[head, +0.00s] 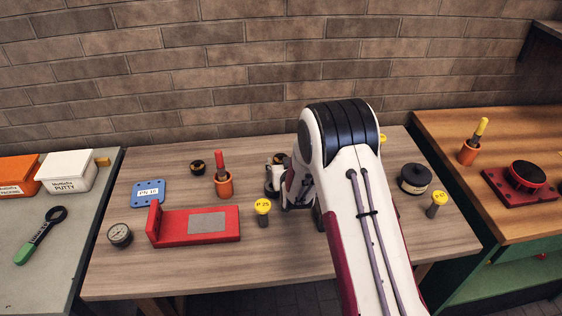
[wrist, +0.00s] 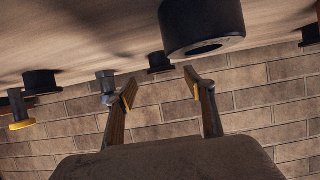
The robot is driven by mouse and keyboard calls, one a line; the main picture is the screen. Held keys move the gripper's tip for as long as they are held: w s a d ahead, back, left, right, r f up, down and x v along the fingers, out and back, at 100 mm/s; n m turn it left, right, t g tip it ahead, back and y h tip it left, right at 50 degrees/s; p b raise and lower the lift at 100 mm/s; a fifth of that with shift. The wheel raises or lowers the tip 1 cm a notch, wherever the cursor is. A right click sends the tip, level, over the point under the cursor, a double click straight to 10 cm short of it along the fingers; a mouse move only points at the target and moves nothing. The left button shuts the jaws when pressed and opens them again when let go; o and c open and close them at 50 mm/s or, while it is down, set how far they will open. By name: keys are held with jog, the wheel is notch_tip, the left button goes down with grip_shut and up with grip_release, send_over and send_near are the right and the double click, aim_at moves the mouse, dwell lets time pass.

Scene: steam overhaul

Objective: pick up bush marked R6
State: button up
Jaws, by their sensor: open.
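I cannot read R6 on anything. A yellow-topped piece marked P 25 (head: 263,207) stands just left of my arm in the head view. Another yellow-topped piece (head: 438,203) stands at the right of the table; its mark is too small to read. A third yellow top (head: 382,138) shows at the back, partly hidden by my arm. In the wrist view my gripper (wrist: 158,87) is open and empty, its fingers apart. A large dark round piece (wrist: 203,28) is close by, above the right finger, and a small dark piece (wrist: 159,62) lies beyond the fingertips.
The wooden table (head: 300,262) also holds a red angled block (head: 190,225), an orange cup with a red handle (head: 223,182), a blue plate (head: 148,193), a gauge (head: 120,235) and a black round piece (head: 414,178). A brick wall (head: 230,75) stands behind. The table's front is clear.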

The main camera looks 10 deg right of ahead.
aim_at(281, 157)
jog(key=shift+x, duration=2.55)
jog(key=shift+a, duration=0.15)
jog(key=shift+c, duration=0.5)
jog(key=c, duration=1.3)
jog(key=shift+r, duration=0.15)
jog(key=shift+r, duration=4.9)
